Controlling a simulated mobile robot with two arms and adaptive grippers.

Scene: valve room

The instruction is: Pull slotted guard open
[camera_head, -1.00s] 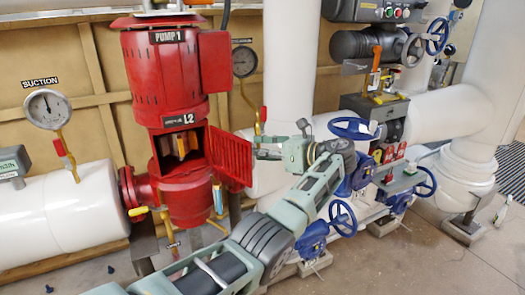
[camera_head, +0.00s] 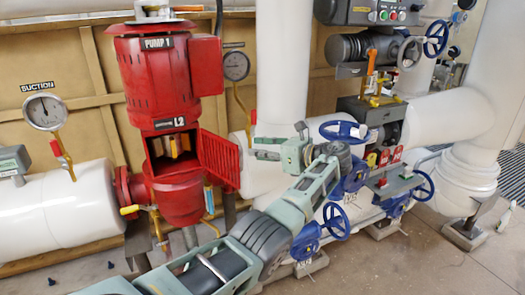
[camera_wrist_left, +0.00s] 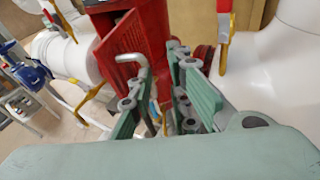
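The slotted guard (camera_head: 219,159) is a red hinged panel with slots on the red pump (camera_head: 165,85). It stands swung out to the right of the pump's opening (camera_head: 172,147). My left gripper (camera_head: 256,148) is just right of the guard's free edge, fingers pointing toward it. In the left wrist view the fingers (camera_wrist_left: 158,102) are apart. A red panel, seemingly the guard (camera_wrist_left: 124,42), is beyond them, and a bent grey rod (camera_wrist_left: 142,62) shows near the left finger. I cannot tell whether the fingers touch it. My right gripper is not in view.
Blue handwheels (camera_head: 345,131) and valves crowd the area right of my left arm. A white vertical pipe (camera_head: 283,70) stands behind the gripper. A suction gauge (camera_head: 45,111) and white pipe (camera_head: 60,207) are at left. Bare floor (camera_head: 430,260) lies at lower right.

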